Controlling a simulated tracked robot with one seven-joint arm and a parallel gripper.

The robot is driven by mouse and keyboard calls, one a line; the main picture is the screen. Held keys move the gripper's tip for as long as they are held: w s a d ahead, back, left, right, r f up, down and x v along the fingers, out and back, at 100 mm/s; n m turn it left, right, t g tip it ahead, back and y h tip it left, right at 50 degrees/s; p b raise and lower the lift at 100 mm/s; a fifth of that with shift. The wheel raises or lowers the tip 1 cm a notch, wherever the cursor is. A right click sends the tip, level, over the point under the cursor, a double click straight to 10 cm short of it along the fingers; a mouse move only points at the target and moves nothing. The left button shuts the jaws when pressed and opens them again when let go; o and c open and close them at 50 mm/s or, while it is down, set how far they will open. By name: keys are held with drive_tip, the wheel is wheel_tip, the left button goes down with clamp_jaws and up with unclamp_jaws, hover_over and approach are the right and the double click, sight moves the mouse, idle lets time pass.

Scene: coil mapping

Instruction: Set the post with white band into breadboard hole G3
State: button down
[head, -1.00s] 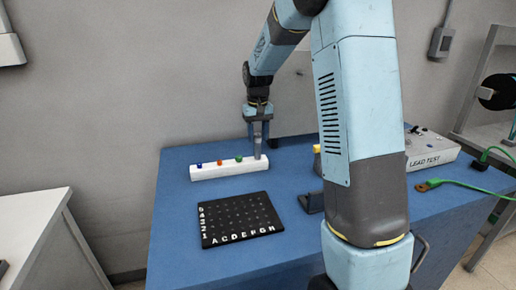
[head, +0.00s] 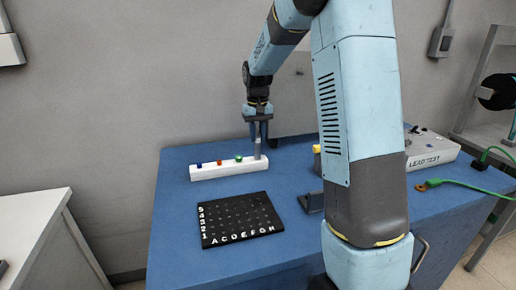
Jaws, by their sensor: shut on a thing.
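My gripper (head: 258,139) points down over the right end of a white rack (head: 215,172) in the head view. It is shut on a slim grey post (head: 257,152), which stands upright at that end of the rack. The post's white band cannot be made out at this size. Whether the post's foot is still inside the rack cannot be told. The black breadboard (head: 240,219) lies flat on the blue table in front of the rack, with white column letters along its near edge and row numbers on its left. Hole G3 is too small to single out.
Blue (head: 199,165), orange (head: 220,162) and green (head: 239,158) tops show along the rack. A dark bracket-like object (head: 312,201) stands right of the breadboard, partly behind my arm. A white "LEAD TEST" box (head: 432,152) and a green cable (head: 465,186) lie further right.

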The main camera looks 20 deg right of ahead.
drive_tip(key=shift+r, duration=1.3)
idle(0.4)
drive_tip(key=shift+r, duration=1.65)
